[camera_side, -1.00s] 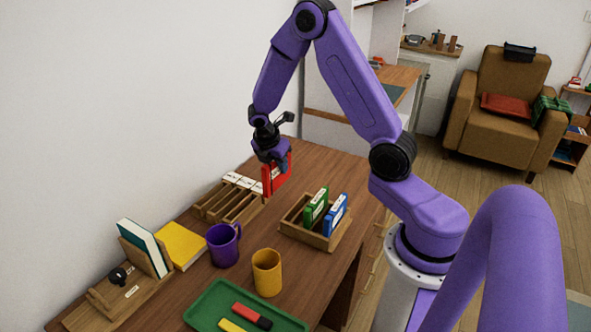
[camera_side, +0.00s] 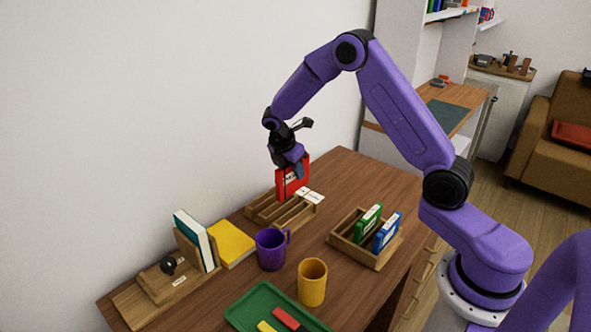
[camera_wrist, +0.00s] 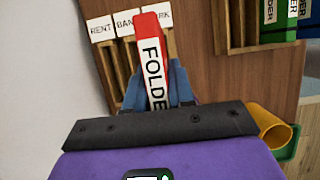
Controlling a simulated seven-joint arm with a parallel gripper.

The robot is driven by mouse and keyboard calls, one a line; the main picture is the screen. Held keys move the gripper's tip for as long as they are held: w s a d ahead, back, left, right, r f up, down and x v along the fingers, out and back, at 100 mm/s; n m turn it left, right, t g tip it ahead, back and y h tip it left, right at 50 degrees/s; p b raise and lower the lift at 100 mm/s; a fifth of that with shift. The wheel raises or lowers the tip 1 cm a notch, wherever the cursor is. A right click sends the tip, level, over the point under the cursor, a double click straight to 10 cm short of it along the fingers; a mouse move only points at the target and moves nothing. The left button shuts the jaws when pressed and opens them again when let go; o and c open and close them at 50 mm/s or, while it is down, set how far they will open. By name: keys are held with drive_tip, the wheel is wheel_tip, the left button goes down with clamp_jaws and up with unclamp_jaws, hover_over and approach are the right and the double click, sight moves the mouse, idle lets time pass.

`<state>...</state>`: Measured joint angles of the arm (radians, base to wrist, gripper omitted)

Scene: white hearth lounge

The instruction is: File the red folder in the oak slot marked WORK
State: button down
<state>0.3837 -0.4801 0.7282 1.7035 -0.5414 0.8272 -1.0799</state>
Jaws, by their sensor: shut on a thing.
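My gripper (camera_side: 291,163) is shut on the red folder (camera_side: 292,180), which hangs upright over the oak rack (camera_side: 262,214) in the side view. The folder's lower edge overlaps the rack there; I cannot tell whether it is inside a slot. In the wrist view the folder (camera_wrist: 153,62) stands between the fingers (camera_wrist: 157,90), its white FOLDER label facing up. Beyond it are the white slot cards RENT (camera_wrist: 101,28), BANK (camera_wrist: 125,23) and WORK (camera_wrist: 164,15). The folder partly covers the BANK and WORK cards.
An oak box (camera_side: 348,246) holds a green folder (camera_side: 368,223) and a blue folder (camera_side: 387,232). A purple mug (camera_side: 270,250), yellow cup (camera_side: 312,282) and green tray (camera_side: 250,309) stand in front. A yellow book (camera_side: 232,243) lies left of the rack. The wall is close behind.

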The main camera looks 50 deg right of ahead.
sight(279, 170)
drive_tip(key=shift+f, duration=3.9)
drive_tip(key=shift+f, duration=2.2)
drive_tip(key=c, duration=0.9)
unclamp_jaws()
drive_tip(key=v, duration=1.7)
drive_tip(key=shift+a+r, duration=0.2)
drive_tip(key=s+a+r+m+y, duration=0.1)
drive_tip(key=s+a+r, duration=0.15)
drive_tip(key=s, duration=0.25)
drive_tip(key=s+a+r+m+t, duration=0.1)
drive_tip(key=s+a+r, duration=0.1)
drive_tip(key=s+a, duration=0.25)
drive_tip(key=s+a+r+m+y, duration=0.1)
drive_tip(key=s+a+r, duration=0.1)
drive_tip(key=s, duration=0.4)
drive_tip(key=s+y, duration=0.1)
drive_tip(key=s, duration=0.6)
drive_tip(key=s+d+r+m+y, duration=0.1)
drive_tip(key=s, duration=0.6)
drive_tip(key=s+d+m, duration=0.1)
drive_tip(key=s, duration=0.6)
drive_tip(key=shift+s+r+g+y, duration=0.15)
drive_tip(key=shift+r+g+y, duration=0.2)
drive_tip(key=shift+g+y, duration=0.05)
